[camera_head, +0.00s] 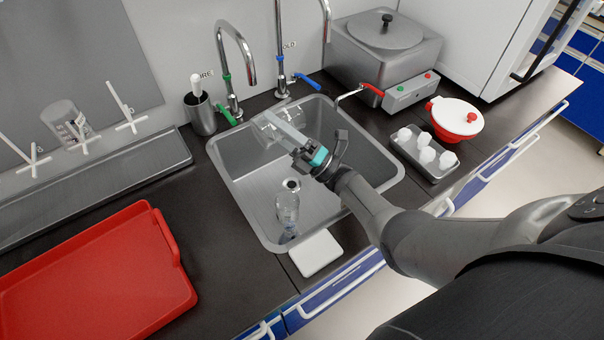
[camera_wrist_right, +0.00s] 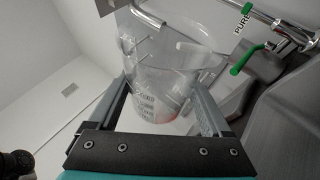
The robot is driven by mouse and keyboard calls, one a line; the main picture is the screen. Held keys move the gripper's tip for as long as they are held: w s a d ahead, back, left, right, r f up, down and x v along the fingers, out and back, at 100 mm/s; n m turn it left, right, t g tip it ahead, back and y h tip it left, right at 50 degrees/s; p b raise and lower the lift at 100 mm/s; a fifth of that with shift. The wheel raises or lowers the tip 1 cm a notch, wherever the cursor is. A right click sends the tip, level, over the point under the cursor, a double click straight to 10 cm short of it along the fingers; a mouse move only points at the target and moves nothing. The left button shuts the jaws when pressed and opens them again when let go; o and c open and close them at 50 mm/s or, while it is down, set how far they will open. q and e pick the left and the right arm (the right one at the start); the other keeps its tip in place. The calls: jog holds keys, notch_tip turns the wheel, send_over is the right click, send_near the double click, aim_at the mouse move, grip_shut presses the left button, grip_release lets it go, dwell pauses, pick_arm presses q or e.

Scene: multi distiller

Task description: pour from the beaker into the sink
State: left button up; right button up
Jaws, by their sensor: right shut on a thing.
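The steel sink (camera_head: 255,190) is set into the dark counter in the middle of the head view. My right gripper (camera_head: 286,128) reaches over it from the right and is shut on a clear beaker (camera_head: 266,130), held over the far part of the basin. In the right wrist view the beaker (camera_wrist_right: 152,82) sits between the two fingers of my right gripper (camera_wrist_right: 160,100), with printed marks and a reddish patch near its lower end. It looks tilted; how much liquid it holds cannot be told. My left gripper is not in view.
A clear bottle (camera_head: 287,212) stands in the sink. Taps with green (camera_head: 228,115) and blue (camera_head: 308,80) handles rise behind it. A red tray (camera_head: 95,275) lies left, a steel bath (camera_head: 385,50) stands back right, and a small tray (camera_head: 408,160) with white items stands right.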

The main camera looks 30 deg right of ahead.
aim_at(263, 139)
jog(key=n+g, duration=0.1)
jog(key=a+f+n+g+p, duration=0.1)
jog(key=a+n+g, duration=0.1)
jog(key=n, duration=0.1)
jog(key=shift+s+f+y+p, duration=0.2)
jog(key=shift+f+y+p, duration=0.1)
jog(key=shift+f+p, duration=0.1)
jog(key=shift+a+f+n, duration=0.1)
jog(key=shift+f+n, duration=0.1)
jog(key=shift+n, duration=0.1)
jog(key=a+f+n+g+h+p, duration=0.2)
jog(key=f+n+g+h, duration=0.4)
jog(key=f+n, duration=0.3)
jog(key=shift+s+a+f+n+h+p, duration=0.15)
jog(key=shift+s+a+n+h+p, duration=0.25)
jog(key=shift+a+n, duration=0.55)
jog(key=shift+d, duration=0.1)
